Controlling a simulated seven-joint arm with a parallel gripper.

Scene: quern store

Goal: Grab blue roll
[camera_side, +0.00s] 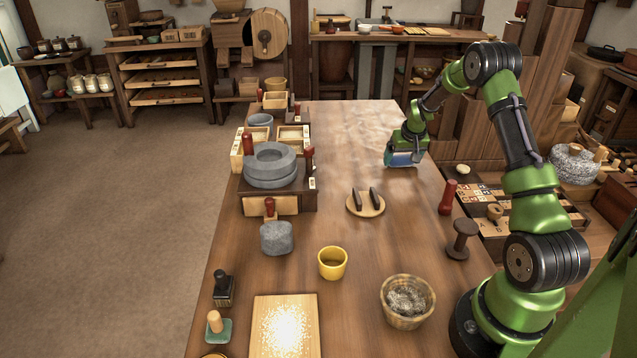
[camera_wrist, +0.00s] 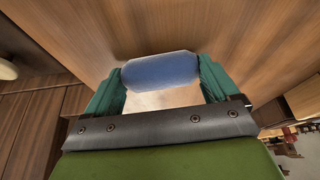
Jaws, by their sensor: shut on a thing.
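The blue roll (camera_wrist: 160,70) lies across between the two green fingers of my gripper (camera_wrist: 160,78) in the wrist view, with a finger against each end. In the side view my gripper (camera_side: 403,160) is low over the far right part of the wooden table (camera_side: 350,130), near its right edge. A small blue patch of the roll (camera_side: 400,158) shows there between the fingers. My gripper is shut on the roll. Whether the roll touches the table is hard to tell.
Stacked grey quern stones (camera_side: 270,165) stand at the table's left. A round board (camera_side: 365,203) with two dark pieces, a yellow cup (camera_side: 332,263), a woven basket (camera_side: 407,300) and a red peg (camera_side: 447,197) stand nearer. The table left of my gripper is clear.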

